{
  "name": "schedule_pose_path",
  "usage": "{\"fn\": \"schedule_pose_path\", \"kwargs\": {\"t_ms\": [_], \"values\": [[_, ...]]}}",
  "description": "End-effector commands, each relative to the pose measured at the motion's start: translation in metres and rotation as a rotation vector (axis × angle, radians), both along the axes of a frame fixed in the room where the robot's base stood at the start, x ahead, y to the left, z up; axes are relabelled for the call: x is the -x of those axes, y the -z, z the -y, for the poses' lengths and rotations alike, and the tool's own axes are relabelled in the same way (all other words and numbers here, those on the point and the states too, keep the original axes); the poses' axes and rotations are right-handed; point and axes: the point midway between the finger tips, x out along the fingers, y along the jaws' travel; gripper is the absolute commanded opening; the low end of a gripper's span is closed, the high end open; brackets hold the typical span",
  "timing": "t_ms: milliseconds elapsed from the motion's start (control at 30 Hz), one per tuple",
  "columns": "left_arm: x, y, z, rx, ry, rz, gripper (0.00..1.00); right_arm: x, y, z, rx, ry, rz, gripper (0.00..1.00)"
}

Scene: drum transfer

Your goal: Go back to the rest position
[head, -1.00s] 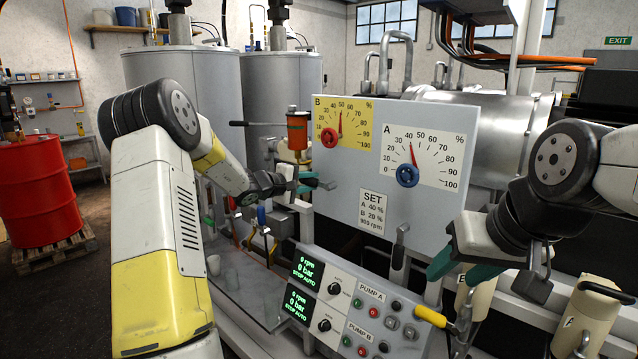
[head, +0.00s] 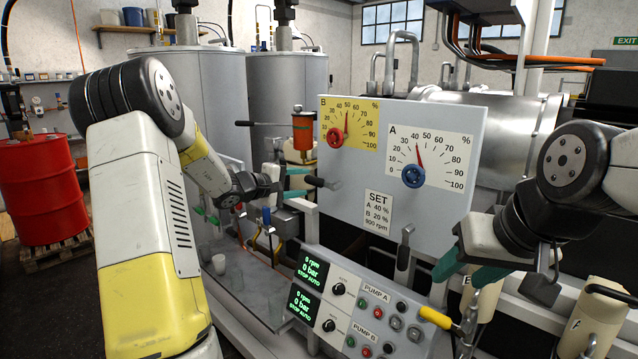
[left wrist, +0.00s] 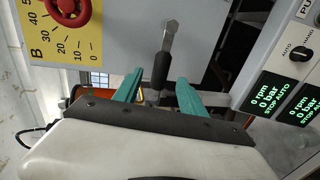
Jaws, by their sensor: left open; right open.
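The panel (head: 350,235) carries a yellow B dial with a red knob (head: 335,138) and a white A dial with a blue knob (head: 413,175). My left gripper (head: 297,182) is open beside the panel's left edge, close to a black lever handle (head: 320,183). In the left wrist view the handle (left wrist: 161,70) lies between the open teal fingers (left wrist: 160,88), with gaps on both sides. My right gripper (head: 468,270) is open and empty, low in front of the panel's right side, near another upright lever (head: 403,250).
A control box (head: 375,315) with two displays reading 0 rpm and 0 bar stands below the panel. A yellow-handled lever (head: 435,318) is under my right gripper. A small orange container (head: 303,132) is behind my left gripper. A red drum (head: 42,190) stands at far left.

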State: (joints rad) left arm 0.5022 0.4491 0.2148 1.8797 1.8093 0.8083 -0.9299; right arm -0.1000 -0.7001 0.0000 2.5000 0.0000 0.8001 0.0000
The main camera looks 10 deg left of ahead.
Motion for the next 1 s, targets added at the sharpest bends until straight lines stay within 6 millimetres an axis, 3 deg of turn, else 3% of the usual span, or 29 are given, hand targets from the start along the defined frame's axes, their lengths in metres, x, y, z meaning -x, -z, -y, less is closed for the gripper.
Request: {"fn": "schedule_pose_path", "kwargs": {"t_ms": [433, 567, 667, 800, 900, 1000], "values": [[0.009, -0.002, -0.005, -0.003, 0.003, 0.0, 0.49, 0.0, 0.0, 0.0, 0.0, 0.0, 0.0, 0.49], [0.024, -0.013, 0.016, -0.042, 0.06, -0.004, 0.49, 0.0, 0.0, 0.0, 0.0, 0.0, 0.0, 0.49], [0.059, -0.03, 0.053, -0.13, 0.17, -0.017, 0.49, 0.0, 0.0, 0.0, 0.0, 0.0, 0.0, 0.49], [0.139, -0.047, 0.105, -0.323, 0.354, -0.058, 0.49, 0.0, 0.0, 0.0, 0.0, 0.0, 0.0, 0.49], [0.198, -0.05, 0.124, -0.476, 0.455, -0.09, 0.49, 0.0, 0.0, 0.0, 0.0, 0.0, 0.0, 0.49], [0.255, -0.047, 0.128, -0.636, 0.524, -0.117, 0.49, 0.0, 0.0, 0.0, 0.0, 0.0, 0.0, 0.49]]}}
